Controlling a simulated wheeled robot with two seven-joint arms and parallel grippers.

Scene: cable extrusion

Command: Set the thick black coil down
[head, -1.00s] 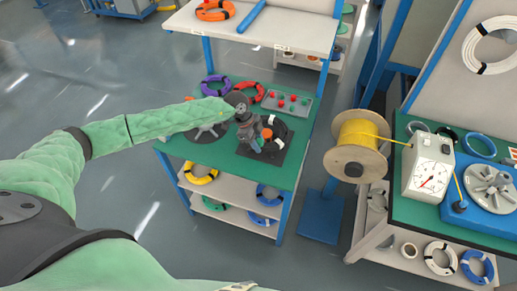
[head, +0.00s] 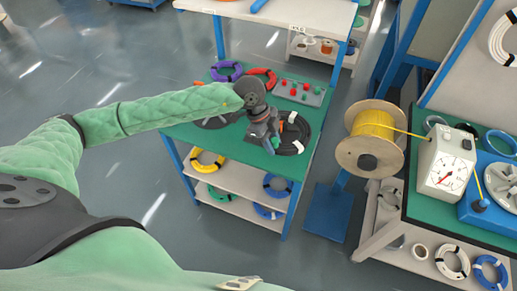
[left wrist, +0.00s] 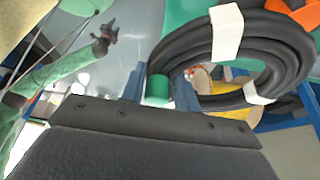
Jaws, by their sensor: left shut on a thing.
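The thick black coil (head: 301,139) has white bands and is at the right part of the green table top (head: 180,133). My left gripper (head: 272,139) is shut on the coil's near left side. In the left wrist view the coil (left wrist: 180,45) fills the upper right, and a green piece (left wrist: 157,87) shows between the fingers. The head view does not show clearly whether the coil rests on the table. A dark gripper on a green arm, seemingly my right gripper (left wrist: 104,40), is small in the left wrist view; its jaws are unclear.
Purple (head: 226,71) and red (head: 262,77) coils and a grey tray (head: 298,92) of red and green pieces lie behind on the table. A grey reel (head: 214,121) is left of my gripper. A yellow cable spool (head: 371,140) stands to the right.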

